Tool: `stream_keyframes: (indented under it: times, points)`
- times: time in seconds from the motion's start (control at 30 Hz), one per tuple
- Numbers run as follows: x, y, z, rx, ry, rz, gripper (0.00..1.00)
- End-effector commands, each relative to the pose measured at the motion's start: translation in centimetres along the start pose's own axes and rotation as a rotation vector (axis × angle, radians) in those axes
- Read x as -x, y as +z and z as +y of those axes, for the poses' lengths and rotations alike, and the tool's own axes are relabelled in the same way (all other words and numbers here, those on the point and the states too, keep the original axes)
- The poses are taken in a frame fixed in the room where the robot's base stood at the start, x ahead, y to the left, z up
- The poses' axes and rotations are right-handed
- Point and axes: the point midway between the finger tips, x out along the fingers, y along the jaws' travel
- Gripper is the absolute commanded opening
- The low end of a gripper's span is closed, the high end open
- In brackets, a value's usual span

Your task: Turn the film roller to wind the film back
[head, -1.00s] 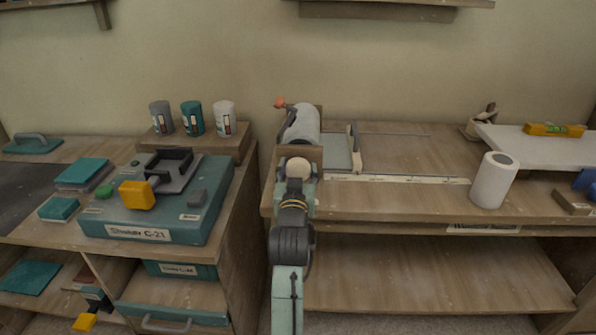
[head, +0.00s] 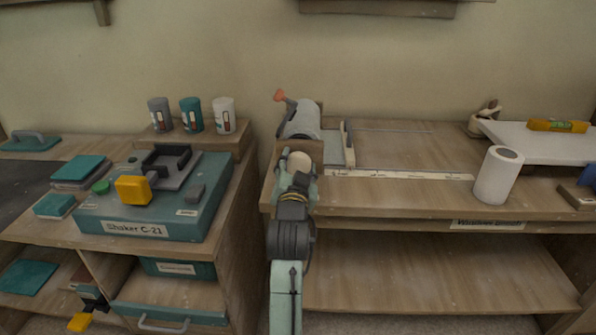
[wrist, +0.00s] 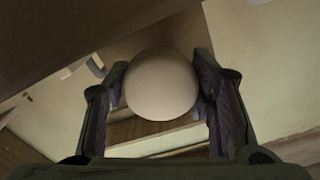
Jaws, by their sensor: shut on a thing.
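The film roller (head: 302,121) is a grey cylinder in a wooden frame at the left end of the right-hand bench. A round cream knob (head: 300,163) is on its near end. A grey sheet of film (head: 332,149) runs right from the roller to an upright end bar (head: 348,144). A small orange-red tip (head: 280,96) stands up behind the roller at its far left. My gripper (wrist: 160,88) is shut on the cream knob, one finger on each side in the wrist view. In the head view my arm hides part of the knob and the fingers.
A pale measuring strip (head: 400,175) lies along the bench right of the roller, with clear bench behind it. A white roll (head: 498,175) stands further right. A teal shaker box (head: 155,205) and several cups (head: 191,115) are on the left-hand bench.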

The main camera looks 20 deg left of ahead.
Motion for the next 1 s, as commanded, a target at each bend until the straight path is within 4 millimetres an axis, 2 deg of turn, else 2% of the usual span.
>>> stream_keyframes:
  times: [0.2,0.5,1.0]
  points:
    - [0.0,0.17,0.02,-0.196,-0.001,0.001,0.22]
    - [0.0,0.07,-0.1,-0.402,-0.001,0.001,0.22]
    - [0.0,-0.02,-0.17,-0.52,0.0,-0.001,0.22]
